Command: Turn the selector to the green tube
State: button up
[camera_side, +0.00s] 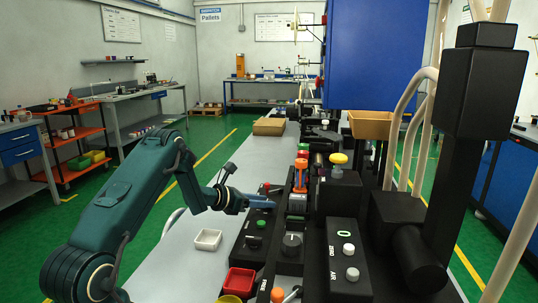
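My gripper (262,203) is at the end of the teal arm, pointing right over the left edge of the black equipment. Its fingers are small here, and I cannot tell whether they are open or shut. A black round knob (291,241), which looks like the selector, sits on a black panel below and to the right of my gripper, apart from it. I cannot make out a green tube for certain.
An upright orange-topped part (300,175) and a yellow knob (338,158) stand close right of my gripper. A black column (480,90) stands at the right. The bench behind is partly clear.

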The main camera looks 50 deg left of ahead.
grip_shut()
jog(key=shift+w+d+r, duration=0.1)
jog(key=shift+d, duration=0.05)
jog(key=shift+d+n+y, duration=0.1)
jog(key=shift+n+y, duration=1.2)
jog(key=shift+y, duration=0.5)
jog(key=o, duration=1)
grip_release()
jog(key=shift+v, duration=2.6)
